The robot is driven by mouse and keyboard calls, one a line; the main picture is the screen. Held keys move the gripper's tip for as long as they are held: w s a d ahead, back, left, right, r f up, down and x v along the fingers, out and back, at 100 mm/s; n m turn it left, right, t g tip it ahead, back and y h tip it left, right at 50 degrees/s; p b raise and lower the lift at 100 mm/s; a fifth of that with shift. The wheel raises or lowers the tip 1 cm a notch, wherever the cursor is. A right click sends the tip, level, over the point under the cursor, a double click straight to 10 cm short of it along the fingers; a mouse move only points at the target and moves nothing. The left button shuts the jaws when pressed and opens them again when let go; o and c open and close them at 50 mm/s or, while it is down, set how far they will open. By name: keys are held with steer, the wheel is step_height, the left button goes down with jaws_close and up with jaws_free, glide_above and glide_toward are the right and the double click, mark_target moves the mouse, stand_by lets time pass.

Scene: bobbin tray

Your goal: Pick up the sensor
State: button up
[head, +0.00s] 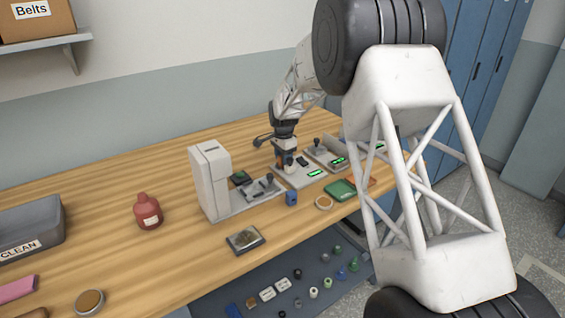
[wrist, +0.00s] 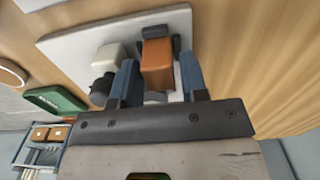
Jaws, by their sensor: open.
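An orange-brown block (wrist: 157,62), which I take to be the sensor, sits over a pale plate (wrist: 70,47) in the wrist view. My gripper (wrist: 159,72) is open, with one blue finger on each side of the block. I cannot tell whether either finger touches it. A dark grey part shows just behind the block. In the head view my gripper (head: 288,167) is low over a pale fixture plate (head: 300,180) with a green display; the block is too small to make out clearly there.
A pale knob-like part (wrist: 108,57) stands close left of my gripper.

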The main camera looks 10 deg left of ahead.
stand_by(0.4)
jaws_close()
steer(key=shift+r, duration=5.05)
